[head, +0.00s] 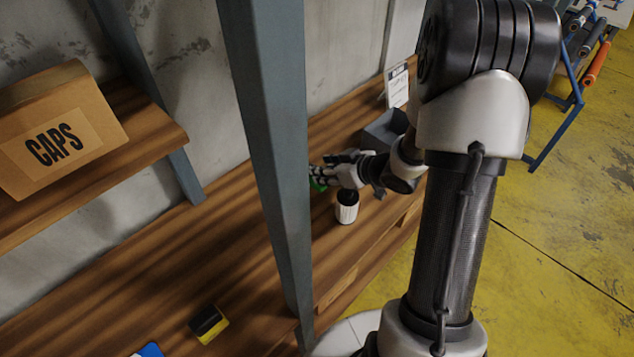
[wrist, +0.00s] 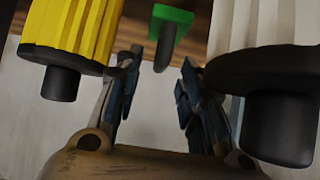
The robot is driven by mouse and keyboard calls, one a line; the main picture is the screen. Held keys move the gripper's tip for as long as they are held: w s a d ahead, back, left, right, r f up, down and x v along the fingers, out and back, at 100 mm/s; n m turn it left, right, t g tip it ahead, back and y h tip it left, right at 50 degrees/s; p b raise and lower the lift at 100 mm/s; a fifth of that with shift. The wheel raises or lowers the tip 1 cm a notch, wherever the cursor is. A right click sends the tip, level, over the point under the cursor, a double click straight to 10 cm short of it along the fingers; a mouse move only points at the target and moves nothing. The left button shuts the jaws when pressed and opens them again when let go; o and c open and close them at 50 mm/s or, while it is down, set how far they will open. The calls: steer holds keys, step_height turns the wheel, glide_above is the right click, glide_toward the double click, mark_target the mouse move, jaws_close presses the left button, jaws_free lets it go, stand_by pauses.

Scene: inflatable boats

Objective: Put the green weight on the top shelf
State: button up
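The green weight (wrist: 172,18) shows in the wrist view as a green block with a grey hook, beyond my fingertips. In the head view only a bit of green (head: 318,185) shows at my fingers, low over the wooden bench. My gripper (head: 326,172) is open; in the wrist view its fingers (wrist: 158,62) are apart, with the hook's end near the gap between them. Contact cannot be told. An upper wooden shelf (head: 150,127) is at the left in the head view; whether another lies above it is out of view.
A white ribbed bottle with black cap (head: 346,212) stands close to my gripper. A yellow ribbed bottle (wrist: 75,25) is on the other side in the wrist view. A grey post (head: 272,150) separates the gripper from the shelf. A CAPS box (head: 60,130) occupies the shelf's left part.

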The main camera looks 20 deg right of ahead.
steer(key=b+x, duration=0.1)
steer(key=x, duration=0.3)
steer(key=shift+w+a+f, duration=0.1)
steer(key=shift+f, duration=0.1)
steer(key=shift+c, duration=0.2)
jaws_close()
steer(key=shift+r, duration=0.1)
